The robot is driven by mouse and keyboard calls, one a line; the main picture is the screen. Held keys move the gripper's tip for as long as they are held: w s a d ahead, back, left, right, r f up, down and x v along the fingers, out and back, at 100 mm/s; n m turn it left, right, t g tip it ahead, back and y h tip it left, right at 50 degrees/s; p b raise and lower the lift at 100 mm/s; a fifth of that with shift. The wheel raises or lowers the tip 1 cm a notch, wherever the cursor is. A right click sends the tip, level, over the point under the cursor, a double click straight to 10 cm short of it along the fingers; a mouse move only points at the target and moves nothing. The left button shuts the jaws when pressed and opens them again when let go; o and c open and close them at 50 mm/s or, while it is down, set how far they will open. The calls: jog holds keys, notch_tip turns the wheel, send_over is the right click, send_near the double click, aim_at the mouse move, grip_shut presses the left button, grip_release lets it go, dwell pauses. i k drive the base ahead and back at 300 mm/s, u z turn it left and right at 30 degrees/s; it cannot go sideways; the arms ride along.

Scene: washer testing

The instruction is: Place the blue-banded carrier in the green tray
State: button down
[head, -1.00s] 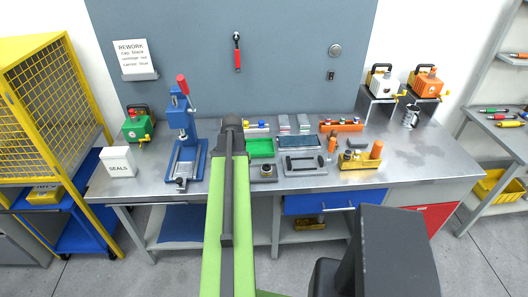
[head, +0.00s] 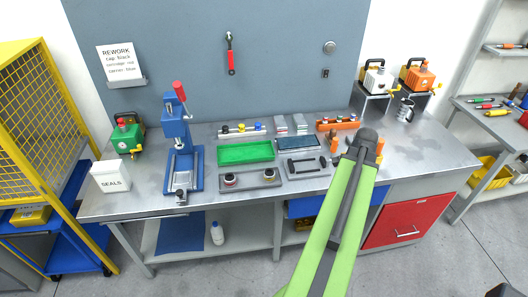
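The green tray (head: 246,152) lies flat and empty on the bench, left of centre. In front of it a grey tray (head: 249,185) holds two short round dark pieces, one with a reddish part (head: 230,179) and one with a pale top (head: 268,174). I cannot make out a blue band on either, so I cannot tell which thing is the blue-banded carrier. My green arm reaches up to the right of these trays, over the bench's front edge. My gripper's fingers are hidden beyond the arm's dark end, so I see neither their opening nor anything held.
A blue press (head: 181,150) stands left of the trays. A rack (head: 241,131) with small coloured caps lies behind the green tray. A grey tray with a dark handled part (head: 306,166) lies to its right. Bare bench shows at right.

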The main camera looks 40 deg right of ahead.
aim_at(246, 155)
jog(key=u, duration=0.1)
jog(key=i, duration=1.25)
